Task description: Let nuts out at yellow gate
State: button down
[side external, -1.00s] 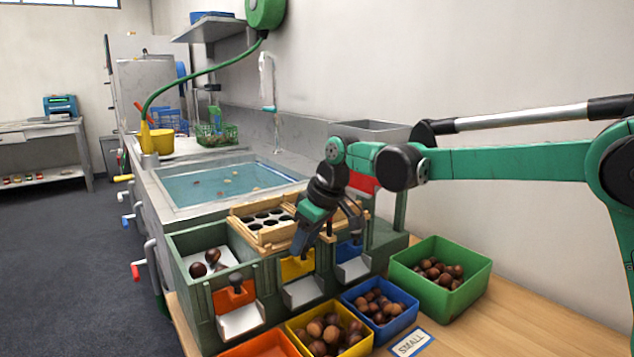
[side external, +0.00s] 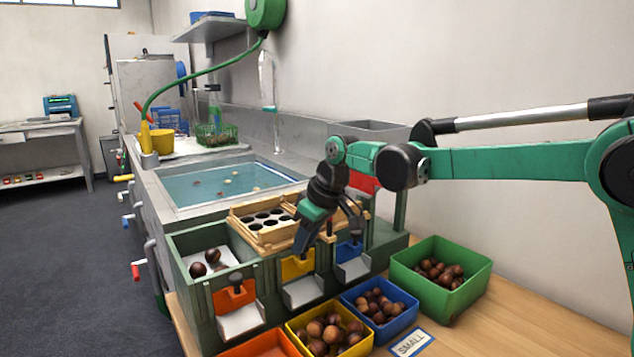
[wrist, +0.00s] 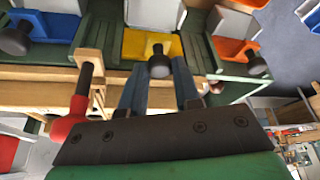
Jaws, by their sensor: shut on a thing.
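The yellow gate (side external: 297,267) is the middle of three gates on the green sorting box; its chute (side external: 304,290) slopes out below it with no nuts on it. My gripper (side external: 318,243) is at the gate's top, its jaws shut on the gate's black knob. In the wrist view the knob (wrist: 158,66) shows between the two fingers, in front of the yellow gate (wrist: 146,42). The exact contact is hard to see. The yellow box (side external: 357,348) below the chute holds several chestnuts.
The orange gate (side external: 234,297) is on the left and the blue gate (side external: 349,250) close on the right. A wooden tray with holes (side external: 262,240) is behind my gripper. Blue (side external: 405,320) and green (side external: 467,297) boxes hold nuts. The wooden tabletop (side external: 510,325) is clear at right.

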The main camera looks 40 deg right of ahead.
jog(key=shift+r, duration=0.1)
dwell(0.7)
jog(key=shift+r, duration=1)
jog(key=c, duration=0.9)
grip_release()
jog(key=v, duration=0.5)
jog(key=shift+s+r, duration=0.1)
jog(key=shift+r, duration=0.2)
